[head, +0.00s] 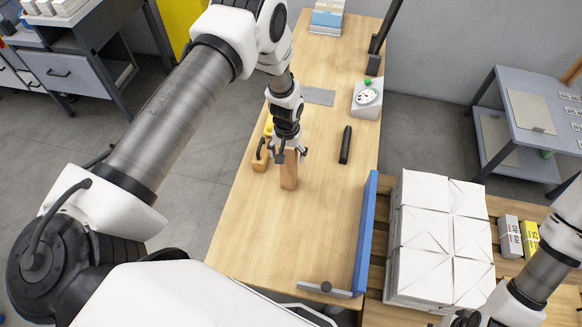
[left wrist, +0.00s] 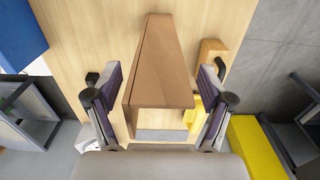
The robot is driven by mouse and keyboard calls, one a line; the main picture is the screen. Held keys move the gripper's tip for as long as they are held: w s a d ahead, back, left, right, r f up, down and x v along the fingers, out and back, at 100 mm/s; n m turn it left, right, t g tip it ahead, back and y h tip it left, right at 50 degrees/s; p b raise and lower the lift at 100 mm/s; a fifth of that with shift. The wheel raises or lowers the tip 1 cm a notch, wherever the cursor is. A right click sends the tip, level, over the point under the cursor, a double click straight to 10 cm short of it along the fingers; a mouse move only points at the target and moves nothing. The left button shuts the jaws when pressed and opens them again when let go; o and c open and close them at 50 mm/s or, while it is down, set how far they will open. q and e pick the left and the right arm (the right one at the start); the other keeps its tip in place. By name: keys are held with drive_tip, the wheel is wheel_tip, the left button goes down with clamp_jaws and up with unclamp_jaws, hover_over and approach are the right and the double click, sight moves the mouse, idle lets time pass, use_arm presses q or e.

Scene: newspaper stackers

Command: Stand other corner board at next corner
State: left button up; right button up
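A brown corner board (head: 289,172) is upright at the left part of the wooden table, under my left gripper (head: 288,153). In the left wrist view the board (left wrist: 160,65) runs between the two fingers of the left gripper (left wrist: 161,103). Gaps show between the board and both finger pads, so this gripper looks open around it. I cannot tell whether the board's foot touches the table. White wrapped stacks (head: 437,235) stand in a block on a wooden pallet (head: 374,285) at the right. My right gripper (head: 468,319) is partly cut off at the bottom edge; its fingers are unclear.
A blue fence (head: 364,235) runs along the pallet's left side. A handled wooden block (head: 260,161) sits close left of the board. A dark bar (head: 345,145) and a dial scale (head: 367,98) are behind.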

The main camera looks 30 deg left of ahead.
use_arm(q)
clamp_jaws()
drive_tip(key=shift+r, duration=0.1)
